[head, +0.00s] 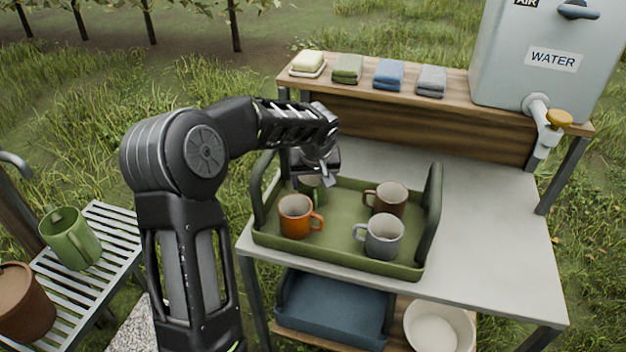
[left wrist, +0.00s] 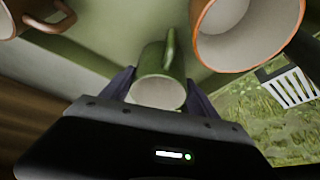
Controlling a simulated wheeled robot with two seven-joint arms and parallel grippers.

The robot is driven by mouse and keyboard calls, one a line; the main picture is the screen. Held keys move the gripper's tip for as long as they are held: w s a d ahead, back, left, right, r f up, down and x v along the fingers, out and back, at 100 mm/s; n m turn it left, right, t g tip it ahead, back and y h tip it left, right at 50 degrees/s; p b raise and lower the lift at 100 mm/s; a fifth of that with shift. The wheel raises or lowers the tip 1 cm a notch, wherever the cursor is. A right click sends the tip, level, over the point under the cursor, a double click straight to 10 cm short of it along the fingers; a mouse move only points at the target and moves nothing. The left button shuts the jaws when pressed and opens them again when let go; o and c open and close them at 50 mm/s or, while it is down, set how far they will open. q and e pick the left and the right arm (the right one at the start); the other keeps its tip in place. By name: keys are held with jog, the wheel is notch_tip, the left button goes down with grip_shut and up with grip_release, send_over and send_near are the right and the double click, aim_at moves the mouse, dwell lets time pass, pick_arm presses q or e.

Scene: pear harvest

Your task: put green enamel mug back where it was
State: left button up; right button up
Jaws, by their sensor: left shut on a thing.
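The green enamel mug (head: 314,191) is at the back left of the green tray (head: 335,255), behind the orange mug (head: 295,217) and partly hidden by my gripper. My left gripper (head: 317,178) reaches down over the tray and is shut on this mug. In the left wrist view the green mug (left wrist: 160,80) sits between the two fingers, its open mouth towards the camera and its handle pointing away. I cannot tell whether its base touches the tray floor. My right gripper is not in view.
A brown mug (head: 388,198) and a grey mug (head: 381,236) stand in the tray's right half. The tray has tall end handles (head: 433,205). A green jug (head: 70,238) stands on the slatted bench (head: 115,240) at left. The table's right side is clear.

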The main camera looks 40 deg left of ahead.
pick_arm(q)
jog(key=shift+f, duration=0.2)
jog(key=o, duration=1.7)
jog(key=shift+r, duration=0.1)
jog(key=shift+r, duration=0.1)
jog(key=shift+r, duration=0.2)
jog(key=shift+s+d+r, duration=0.1)
jog(key=shift+r, duration=0.25)
jog(key=v, duration=1.1)
jog(key=shift+s+b, duration=0.15)
jog(key=shift+b, duration=0.2)
